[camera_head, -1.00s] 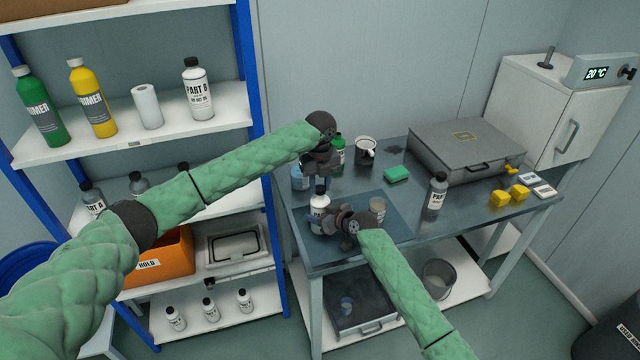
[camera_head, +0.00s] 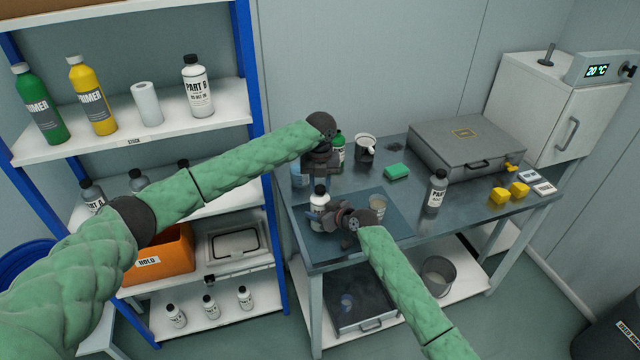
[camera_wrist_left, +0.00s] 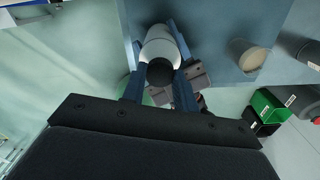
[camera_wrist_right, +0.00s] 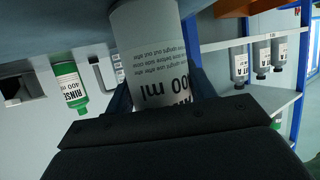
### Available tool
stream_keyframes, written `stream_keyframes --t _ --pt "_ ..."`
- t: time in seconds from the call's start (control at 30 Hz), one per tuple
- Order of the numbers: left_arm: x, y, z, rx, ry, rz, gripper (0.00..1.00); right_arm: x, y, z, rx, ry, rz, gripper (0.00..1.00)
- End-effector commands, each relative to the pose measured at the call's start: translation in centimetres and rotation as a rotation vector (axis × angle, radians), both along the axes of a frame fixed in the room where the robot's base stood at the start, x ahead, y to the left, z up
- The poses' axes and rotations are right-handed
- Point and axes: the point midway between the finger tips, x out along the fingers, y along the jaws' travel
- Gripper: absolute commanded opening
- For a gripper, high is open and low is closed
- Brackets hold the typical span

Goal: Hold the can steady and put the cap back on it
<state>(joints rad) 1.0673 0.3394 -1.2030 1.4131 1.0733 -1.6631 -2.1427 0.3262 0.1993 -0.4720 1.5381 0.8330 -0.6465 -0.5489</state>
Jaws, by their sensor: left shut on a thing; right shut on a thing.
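The can (camera_head: 318,203) is a white bottle with a black-printed label. It stands upright on the blue-grey mat on the table. My right gripper (camera_head: 332,215) is shut around its body; the label also fills the gap between the fingers in the right wrist view (camera_wrist_right: 150,60). The black cap (camera_head: 320,189) is at the can's top. My left gripper (camera_head: 318,182) comes from above and is shut on the cap, which shows between its fingers in the left wrist view (camera_wrist_left: 160,73). I cannot tell whether the cap is fully seated.
A beaker-like cup (camera_head: 378,206) stands right of the can on the mat (camera_head: 398,232). A grey case (camera_head: 465,150) takes the back right.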

Motion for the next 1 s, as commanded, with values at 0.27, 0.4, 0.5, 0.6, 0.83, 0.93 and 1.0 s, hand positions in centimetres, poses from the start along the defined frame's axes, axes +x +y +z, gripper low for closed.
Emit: stream_keyframes --t 0.27,0.4,0.5,0.6,0.83,0.93,1.0 --pt "0.07 0.09 0.01 0.002 -0.001 -0.416 0.09 0.00 -0.04 -0.03 0.000 0.000 0.000 0.00" --pt "0.09 0.06 0.06 0.001 -0.001 -0.620 0.09 0.00 -0.04 -0.03 0.000 0.000 0.000 0.00" --pt "0.08 0.04 0.02 0.000 -0.001 -0.738 0.09 0.00 -0.04 -0.04 -0.001 0.001 0.000 0.00" --pt "0.08 0.05 -0.01 0.000 -0.001 -0.816 0.09 0.01 -0.05 -0.04 -0.001 0.001 0.000 0.00" --pt "0.08 0.05 -0.02 0.000 0.000 -0.857 0.09 -0.01 -0.05 -0.04 -0.001 0.001 0.000 0.00" --pt "0.08 0.06 -0.01 0.000 0.000 -0.856 0.09 -0.01 -0.05 -0.04 -0.001 0.001 0.000 0.00" --pt "0.09 0.06 -0.01 0.000 0.000 -0.855 0.31 -0.01 -0.05 -0.05 -0.001 0.001 0.000 0.00"
